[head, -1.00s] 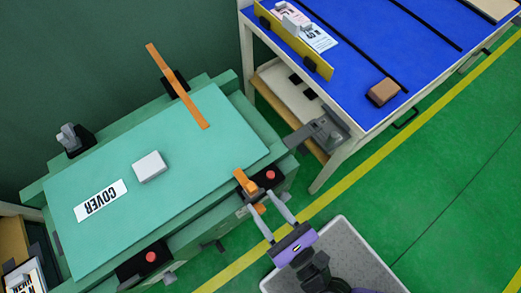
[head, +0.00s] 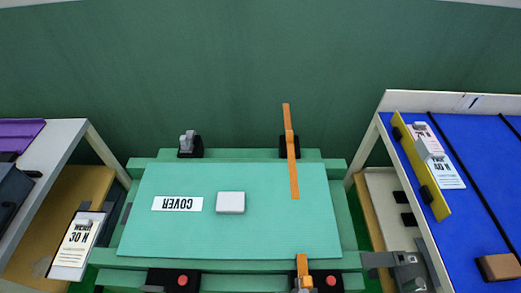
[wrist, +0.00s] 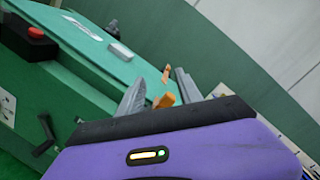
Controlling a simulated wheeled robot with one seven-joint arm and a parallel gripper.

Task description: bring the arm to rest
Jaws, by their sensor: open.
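My gripper (wrist: 160,92) shows in the wrist view as a purple body with two grey fingers spread apart. It is open, with nothing between the fingers that I can tell is held. It is out of the head view. Beyond the fingers are orange clips or bars and the green bench (wrist: 75,55). In the head view, the green cover panel (head: 265,225) lies on the bench with a white block (head: 231,203) on it. A long orange bar (head: 291,160) lies over the panel's far right edge. A shorter orange clip (head: 302,266) is at the near right edge.
A blue-topped table (head: 460,150) stands at the right with a yellow rail (head: 421,170) and a brown block (head: 498,267). A shelf unit (head: 60,140) stands at the left. Red buttons (head: 182,280) sit on the bench's front. A green wall (head: 230,80) is behind.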

